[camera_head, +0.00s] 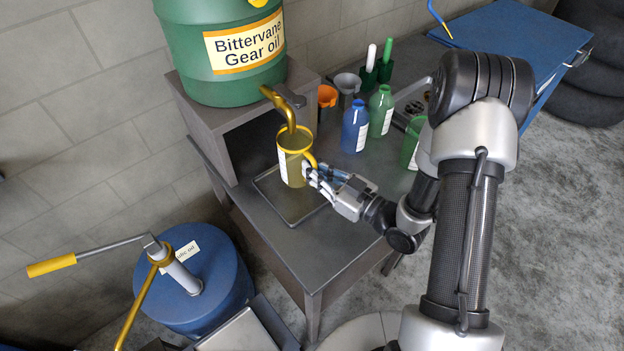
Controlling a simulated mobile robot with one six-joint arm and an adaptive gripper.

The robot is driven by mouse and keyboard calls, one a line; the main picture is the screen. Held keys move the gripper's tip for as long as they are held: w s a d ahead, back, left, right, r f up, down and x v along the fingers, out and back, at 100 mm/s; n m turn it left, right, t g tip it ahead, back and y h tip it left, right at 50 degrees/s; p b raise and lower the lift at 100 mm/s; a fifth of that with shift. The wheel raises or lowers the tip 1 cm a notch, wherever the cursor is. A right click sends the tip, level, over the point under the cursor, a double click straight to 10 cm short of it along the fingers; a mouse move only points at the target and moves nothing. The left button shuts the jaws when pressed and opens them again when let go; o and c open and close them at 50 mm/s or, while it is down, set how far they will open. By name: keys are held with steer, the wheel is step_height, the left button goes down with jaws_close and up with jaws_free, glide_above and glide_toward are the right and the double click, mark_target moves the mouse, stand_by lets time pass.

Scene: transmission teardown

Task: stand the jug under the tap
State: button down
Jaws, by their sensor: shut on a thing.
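The jug (292,166) is a yellow-rimmed, olive-coloured vessel with a white label and a yellow handle on its right. It appears upright, over the shallow drip tray (268,204) on the table. Its base looks at or just above the tray; I cannot tell if it touches. The brass tap (283,108) sticks out below the green gear oil drum (228,68), with its spout end over the jug's mouth. My gripper (316,176) is at the jug's right side, shut on its handle. The fingers hide part of the handle.
A blue drum (222,285) with a crank pump is at lower left. The table's front right is clear.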

steer(key=shift+w+a+f+b, duration=0.15)
steer(key=shift+f+b, duration=0.65)
steer(key=shift+f, duration=1.05)
steer(key=shift+r, duration=0.1)
steer(key=c, duration=2.2)
jaws_free()
steer(key=shift+f, duration=0.2)
steer(key=o, duration=0.5)
steer(key=shift+r, duration=0.15)
